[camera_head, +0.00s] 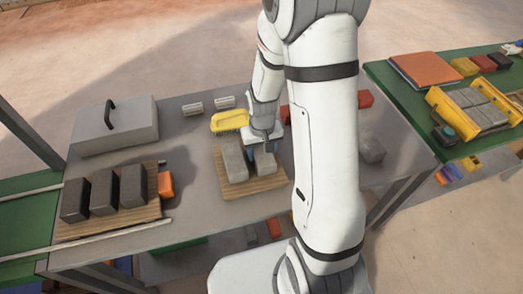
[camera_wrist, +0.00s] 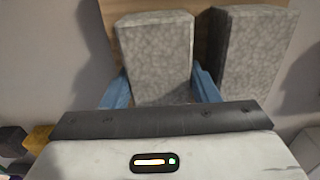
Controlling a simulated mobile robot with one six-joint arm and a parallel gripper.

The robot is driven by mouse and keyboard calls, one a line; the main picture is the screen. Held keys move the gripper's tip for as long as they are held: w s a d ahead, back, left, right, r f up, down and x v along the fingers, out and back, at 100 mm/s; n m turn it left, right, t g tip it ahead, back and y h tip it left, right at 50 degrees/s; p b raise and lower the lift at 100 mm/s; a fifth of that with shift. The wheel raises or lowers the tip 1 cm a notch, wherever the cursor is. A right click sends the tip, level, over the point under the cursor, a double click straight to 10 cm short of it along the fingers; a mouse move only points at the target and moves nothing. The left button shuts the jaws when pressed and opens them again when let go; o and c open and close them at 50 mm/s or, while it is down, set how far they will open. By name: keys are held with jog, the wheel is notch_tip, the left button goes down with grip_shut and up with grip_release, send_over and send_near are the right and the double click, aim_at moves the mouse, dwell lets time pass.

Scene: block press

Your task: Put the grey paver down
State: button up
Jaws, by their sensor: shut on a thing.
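My gripper (camera_head: 263,149) is shut on a grey paver (camera_head: 265,164) over the wooden board (camera_head: 231,189) in the middle of the grey table. In the wrist view, the blue fingers of my gripper (camera_wrist: 162,88) lie on either side of the held paver (camera_wrist: 154,55). The held paver looks upright and close to the board; I cannot tell whether its underside touches. A second grey paver (camera_head: 234,160) stands on the board just left of it; it shows at right in the wrist view (camera_wrist: 246,60), with a narrow gap between the two.
A yellow brush (camera_head: 230,120) lies behind the board. A loose grey block (camera_head: 371,149) is at right. Bare table (camera_head: 192,160) lies left of the board.

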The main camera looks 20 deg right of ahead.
aim_at(262, 151)
jog(key=shift+f, duration=0.15)
jog(key=o, duration=1.3)
notch_tip(262, 151, up, 12)
jog(key=s+r+t, duration=0.1)
jog(key=s+r, duration=0.2)
jog(key=s, duration=0.1)
jog(key=s+r+t, duration=0.1)
jog(key=s+r, duration=0.3)
jog(key=s, duration=0.1)
jog(key=s+r+t, duration=0.1)
jog(key=s+r, duration=0.3)
jog(key=s, duration=0.1)
jog(key=shift+s, duration=0.1)
